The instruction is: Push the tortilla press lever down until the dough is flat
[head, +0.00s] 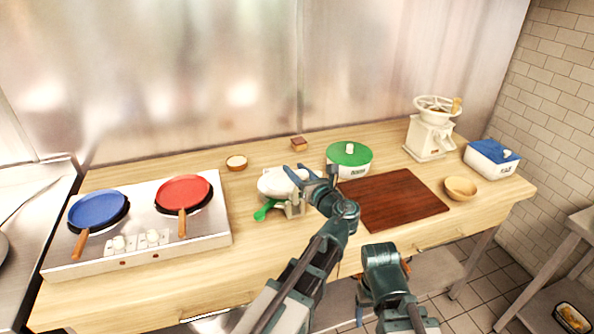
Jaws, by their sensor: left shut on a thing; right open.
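The tortilla press (277,184) stands near the table's front edge, right of the stove. It has a white round plate on a pale base, and a green handle (264,211) sticks out at its front left. My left gripper (318,175) is at the right side of the press, shut on a part of it. The exact part it holds is hidden by the gripper and wrist. No dough shows between the plates. My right gripper (372,296) is low in front of the table edge, away from the press, open and partly hidden by its own arm.
A stove (215,238) with a blue pan (97,208) and red pan (182,191) stands left. A small bowl (236,162), green-lidded container (348,157), brown board (395,198), grinder (430,137), wooden bowl (460,188) and blue-lidded box (491,158) share the table.

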